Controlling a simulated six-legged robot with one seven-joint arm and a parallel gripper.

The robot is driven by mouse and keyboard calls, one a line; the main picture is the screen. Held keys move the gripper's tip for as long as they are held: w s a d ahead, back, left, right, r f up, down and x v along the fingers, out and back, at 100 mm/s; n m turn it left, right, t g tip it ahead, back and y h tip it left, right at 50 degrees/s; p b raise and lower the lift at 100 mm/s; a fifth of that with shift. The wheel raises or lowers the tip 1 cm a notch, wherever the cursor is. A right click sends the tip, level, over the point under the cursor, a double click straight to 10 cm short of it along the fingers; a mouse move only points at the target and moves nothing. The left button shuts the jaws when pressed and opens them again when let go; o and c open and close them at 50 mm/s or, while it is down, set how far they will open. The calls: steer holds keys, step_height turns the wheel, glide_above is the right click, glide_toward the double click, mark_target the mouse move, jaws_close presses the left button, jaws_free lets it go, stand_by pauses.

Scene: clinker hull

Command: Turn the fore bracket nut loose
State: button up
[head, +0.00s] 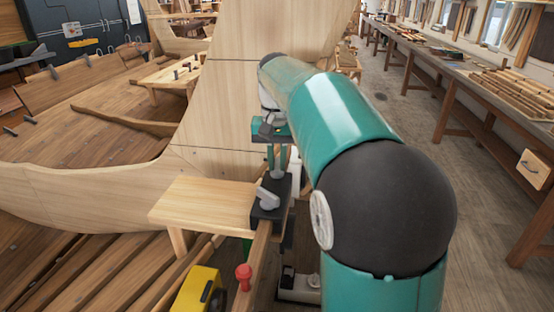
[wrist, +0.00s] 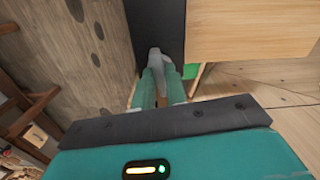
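The bracket (head: 265,214) is a dark block at the right end of a light wooden board. A grey winged nut (head: 268,197) sits on top of it and leans to one side. My gripper (head: 276,177) points down just above and behind the nut, its teal fingers a little apart. In the wrist view, my gripper (wrist: 160,78) has a gap between its fingers, and the grey nut (wrist: 156,58) shows at and just beyond their tips. The dark bracket (wrist: 157,22) runs up behind it. Contact between fingers and nut cannot be made out.
The light board (head: 195,203) lies left of the bracket. The planked hull (head: 100,190) rises behind and left. A yellow box (head: 198,290) and a red knob (head: 243,275) are in front. A long workbench (head: 480,75) runs along the right, with clear floor (head: 400,125) between.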

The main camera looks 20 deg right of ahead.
jaws_close()
steer(key=shift+n, duration=0.3)
steer(key=n, duration=0.8)
steer(key=shift+n, duration=0.4)
steer(key=o, duration=0.5)
jaws_free()
